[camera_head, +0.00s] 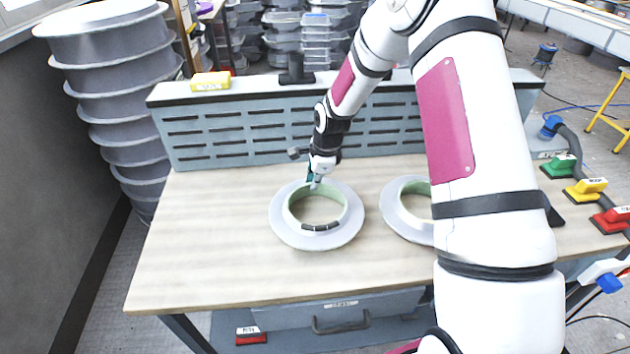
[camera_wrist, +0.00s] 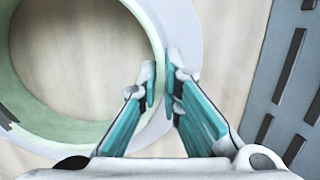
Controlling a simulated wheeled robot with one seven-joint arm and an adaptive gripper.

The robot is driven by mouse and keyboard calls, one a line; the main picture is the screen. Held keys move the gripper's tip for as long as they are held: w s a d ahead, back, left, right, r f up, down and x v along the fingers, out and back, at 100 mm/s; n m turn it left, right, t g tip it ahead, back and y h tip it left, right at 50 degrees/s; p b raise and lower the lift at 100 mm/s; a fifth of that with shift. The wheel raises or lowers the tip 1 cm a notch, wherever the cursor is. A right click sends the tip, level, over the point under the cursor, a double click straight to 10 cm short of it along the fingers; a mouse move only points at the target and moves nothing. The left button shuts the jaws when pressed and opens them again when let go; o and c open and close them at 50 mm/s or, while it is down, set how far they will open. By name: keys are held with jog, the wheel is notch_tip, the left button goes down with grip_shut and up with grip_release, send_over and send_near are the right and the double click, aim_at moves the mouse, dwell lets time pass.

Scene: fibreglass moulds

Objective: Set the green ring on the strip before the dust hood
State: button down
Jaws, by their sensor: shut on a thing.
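A ring (camera_head: 283,222) with a wide pale grey flange and a green inner collar lies flat on the bench. My gripper (camera_head: 315,184) is at its far edge and is shut on the collar wall. In the wrist view, the teal fingers of my gripper (camera_wrist: 162,82) pinch the wall of the green ring (camera_wrist: 75,130), one finger inside and one outside. A black patch with marks shows on the near side of the collar. The grey-blue slotted dust hood (camera_head: 240,132) stands along the back of the bench, with a strip of bare wood before it.
A second similar ring (camera_head: 397,222) lies to the right, partly hidden by my arm. A yellow block (camera_head: 211,81) sits on top of the hood. Green, yellow and red sanding blocks (camera_head: 585,190) are at the far right. The bench's left side (camera_head: 205,235) is clear.

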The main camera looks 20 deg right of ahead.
jog(key=c, duration=1.8)
grip_release()
jog(key=shift+f, duration=0.1)
jog(key=s+r+n, duration=0.2)
jog(key=s+r, duration=0.2)
jog(key=r, duration=0.6)
jog(key=s+r+n, duration=0.2)
jog(key=s+r, duration=0.2)
jog(key=r, duration=0.6)
jog(key=s+r+n+t, duration=0.1)
jog(key=s+r+n, duration=0.3)
jog(key=s, duration=0.4)
jog(key=s+a+r+n+t, duration=0.1)
jog(key=s+r+n, duration=0.3)
jog(key=s, duration=0.5)
jog(key=s+a+r+n+t+h+b, duration=0.1)
jog(key=s+r+n, duration=0.3)
jog(key=s+n, duration=0.4)
jog(key=shift+s+r, duration=0.3)
jog(key=shift+r, duration=0.1)
